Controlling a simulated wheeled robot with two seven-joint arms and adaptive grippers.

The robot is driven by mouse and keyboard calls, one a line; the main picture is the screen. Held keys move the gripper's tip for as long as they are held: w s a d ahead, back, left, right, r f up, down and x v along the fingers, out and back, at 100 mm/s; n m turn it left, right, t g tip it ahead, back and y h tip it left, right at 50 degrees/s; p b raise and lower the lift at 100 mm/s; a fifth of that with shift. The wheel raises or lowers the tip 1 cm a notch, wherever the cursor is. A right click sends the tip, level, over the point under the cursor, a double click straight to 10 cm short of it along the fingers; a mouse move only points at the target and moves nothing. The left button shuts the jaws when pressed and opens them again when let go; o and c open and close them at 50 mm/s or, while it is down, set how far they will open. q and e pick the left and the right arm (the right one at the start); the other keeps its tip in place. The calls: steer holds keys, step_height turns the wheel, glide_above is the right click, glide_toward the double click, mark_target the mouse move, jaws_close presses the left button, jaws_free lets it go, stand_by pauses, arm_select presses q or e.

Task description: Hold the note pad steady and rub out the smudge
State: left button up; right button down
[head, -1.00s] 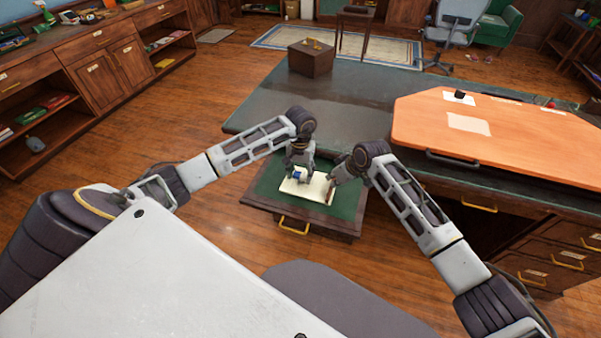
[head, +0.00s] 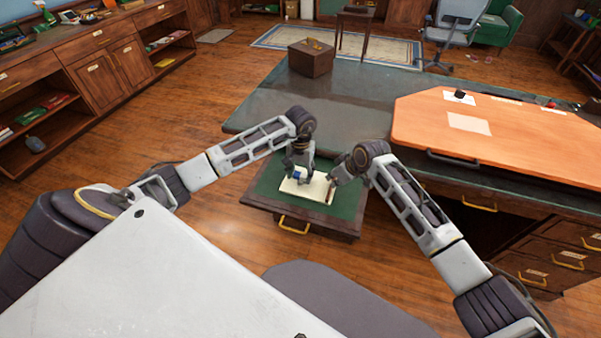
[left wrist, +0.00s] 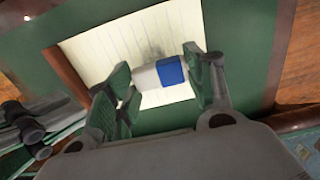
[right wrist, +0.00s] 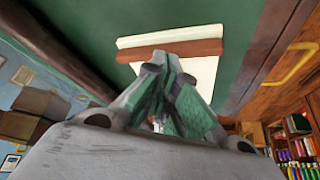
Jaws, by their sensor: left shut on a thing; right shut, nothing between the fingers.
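The note pad (head: 291,188) is lined cream paper with a brown strip along one edge, and it lies on a green pull-out surface. It also shows in the left wrist view (left wrist: 100,50) and the right wrist view (right wrist: 200,72). My left gripper (head: 299,174) is shut on a white and blue eraser (left wrist: 172,71) over the page. A faint grey smudge (left wrist: 148,48) shows on the paper beside the eraser. Whether the eraser touches the paper is unclear. My right gripper (head: 332,181) is shut and empty at the pad's brown-strip end; its fingertips (right wrist: 172,75) overlap the strip.
The green surface (head: 264,188) has a wooden rim and a brass handle (head: 294,226). The dark desk (head: 270,110) behind it carries a wooden box (head: 310,62) and an orange sloped board (head: 540,135) to the right. Bare green shows around the pad.

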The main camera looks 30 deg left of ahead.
mark_target(298, 187)
arm_select(q)
steer(key=shift+f, duration=0.25)
arm_select(e)
steer(key=shift+f, duration=0.5)
stand_by(0.4)
arm_select(q)
steer(key=shift+r, duration=0.2)
arm_select(e)
steer(key=shift+f, duration=0.15)
steer(key=shift+s+d+f, duration=0.15)
steer(key=shift+f, duration=0.05)
stand_by(0.9)
arm_select(q)
steer(key=shift+s, duration=0.15)
steer(key=shift+s+d, duration=0.2)
steer(key=shift+s, duration=0.6)
steer(key=shift+s+d, duration=0.2)
steer(key=shift+s, duration=0.55)
steer(key=shift+f, duration=0.75)
steer(key=shift+w, duration=0.2)
steer(key=shift+w+a, duration=0.2)
steer(key=shift+w, duration=0.6)
steer(key=shift+w+a, duration=0.2)
steer(key=shift+w, duration=0.55)
